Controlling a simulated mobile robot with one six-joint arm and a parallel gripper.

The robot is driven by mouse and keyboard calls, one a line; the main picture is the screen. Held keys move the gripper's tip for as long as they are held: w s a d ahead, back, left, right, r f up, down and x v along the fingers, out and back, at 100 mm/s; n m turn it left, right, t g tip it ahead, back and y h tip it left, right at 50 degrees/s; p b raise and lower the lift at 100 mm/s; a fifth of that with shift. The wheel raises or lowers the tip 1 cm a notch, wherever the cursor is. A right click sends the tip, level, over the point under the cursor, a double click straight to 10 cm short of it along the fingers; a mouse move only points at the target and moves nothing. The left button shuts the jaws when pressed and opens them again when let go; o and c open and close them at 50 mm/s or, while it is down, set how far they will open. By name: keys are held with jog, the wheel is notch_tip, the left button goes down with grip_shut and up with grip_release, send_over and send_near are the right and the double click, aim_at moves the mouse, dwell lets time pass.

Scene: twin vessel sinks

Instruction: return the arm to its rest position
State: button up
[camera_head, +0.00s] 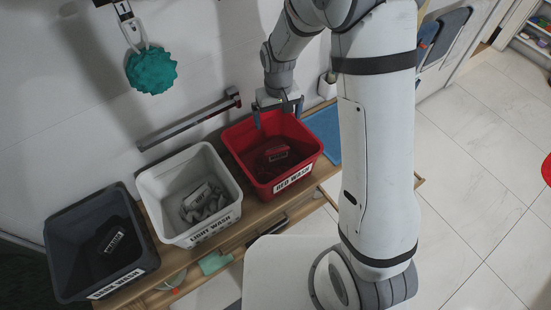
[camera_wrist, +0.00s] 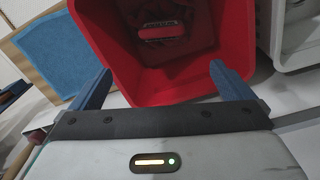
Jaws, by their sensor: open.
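My gripper (camera_head: 278,113) hangs at the rear edge of the red bin (camera_head: 306,160), at about rim height. In the wrist view its two blue-grey fingers (camera_wrist: 160,88) are spread apart with nothing between them. The red bin (camera_wrist: 170,90) fills the middle of that view, and one red item with a label (camera_wrist: 162,33) lies inside it. My arm rises from the lower right of the head view, bends at the top and comes down to the bin. I cannot tell whether a finger touches the bin wall.
A light bin (camera_head: 228,205) with grey cloth and a dark bin (camera_head: 140,262) stand left of the red one on a wooden shelf. A rail (camera_head: 190,121) and a hanging green pouf (camera_head: 151,70) are on the wall. A blue mat (camera_head: 325,130) lies right. Open floor is right.

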jog(key=shift+r, duration=1.35)
jog(key=shift+d+r, duration=0.1)
jog(key=s+d+r+m+t, duration=0.2)
jog(key=s+d+r, duration=0.65)
jog(key=r, duration=0.35)
jog(key=s+d+r+m, duration=0.1)
jog(key=s+d+r, duration=0.1)
jog(key=s, duration=0.3)
jog(key=s+d+r+t, duration=0.1)
jog(key=s+d+r, duration=0.2)
jog(key=s, duration=0.3)
jog(key=shift+s+d+m, duration=0.25)
jog(key=shift+d+m, duration=0.15)
jog(key=shift+d, duration=0.1)
